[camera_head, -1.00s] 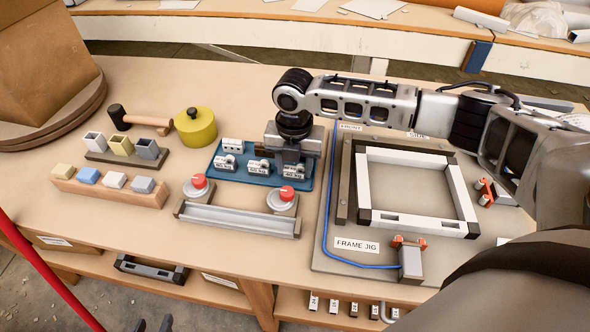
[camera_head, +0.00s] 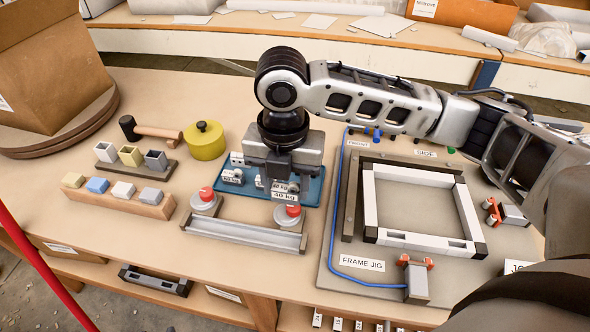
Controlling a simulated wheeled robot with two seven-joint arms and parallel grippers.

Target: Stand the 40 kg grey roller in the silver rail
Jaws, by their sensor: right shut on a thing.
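My right gripper (camera_head: 279,176) reaches down over the blue tray (camera_head: 311,190), its fingers shut on a small pale roller (camera_head: 284,189) at the tray's right front. A label reading 40 KG shows there; the gripper hides most of the roller, so I cannot tell its shade or whether it is clear of the tray. Other pale rollers stand on the tray, one labelled 60 KG (camera_head: 232,177). My left gripper is out of view.
Red-topped buttons (camera_head: 206,201) and (camera_head: 288,214) flank the rail's back edge. The frame jig (camera_head: 342,290) with its white frame and blue hose lies to the right. A wooden block of coloured pieces (camera_head: 127,206), small cups and a yellow pot (camera_head: 204,146) stand left.

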